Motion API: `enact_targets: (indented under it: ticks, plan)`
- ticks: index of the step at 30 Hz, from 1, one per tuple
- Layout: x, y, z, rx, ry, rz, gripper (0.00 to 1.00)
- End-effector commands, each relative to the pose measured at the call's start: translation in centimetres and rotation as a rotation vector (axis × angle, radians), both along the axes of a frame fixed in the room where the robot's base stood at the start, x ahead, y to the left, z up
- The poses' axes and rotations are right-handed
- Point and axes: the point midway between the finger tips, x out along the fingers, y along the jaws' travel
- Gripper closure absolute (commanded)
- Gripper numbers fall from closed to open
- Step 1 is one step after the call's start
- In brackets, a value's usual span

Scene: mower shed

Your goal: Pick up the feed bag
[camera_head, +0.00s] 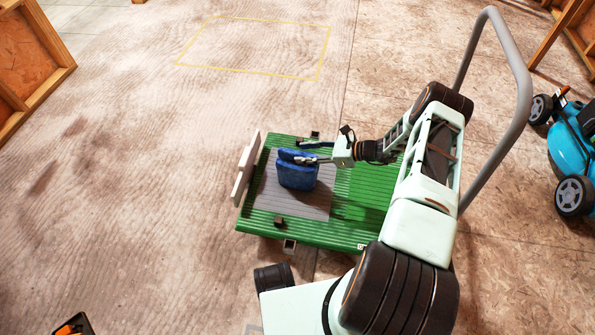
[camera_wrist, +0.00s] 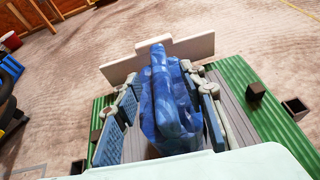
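The feed bag is a blue, soft-looking bag (camera_head: 297,176) standing on the grey mat of a green ribbed deck in the head view. In the wrist view, the bag (camera_wrist: 170,105) fills the middle, with its narrow upper fold pointing away. My gripper (camera_head: 308,153) is at the bag's top, reaching in from the right. In the wrist view, the fingers of my gripper (camera_wrist: 170,92) stand on either side of the bag. A narrow gap shows at the left finger; the right finger is very close, and contact there is unclear. The bag's underside is hidden.
The green deck (camera_head: 358,195) has a pale upright board (camera_head: 245,168) at its left end and small dark blocks at its edges. A grey tube handle (camera_head: 522,85) rises at the right. A blue mower (camera_head: 572,150) stands far right.

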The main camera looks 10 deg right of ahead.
Motion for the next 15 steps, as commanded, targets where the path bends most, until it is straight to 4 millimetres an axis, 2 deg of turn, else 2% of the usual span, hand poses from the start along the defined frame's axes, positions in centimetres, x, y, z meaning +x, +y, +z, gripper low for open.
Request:
enact_targets:
  ticks: [2,6,13,15]
  plan:
    - [0.5,1.2,-1.1,0.001,0.0,0.002,0.62]
    - [1.3,2.5,-1.5,0.0,-0.001,0.0,0.62]
    - [1.4,2.6,-1.4,0.0,0.0,-0.001,0.62]
    - [1.4,2.6,-1.4,-0.001,-0.001,-0.001,0.7]
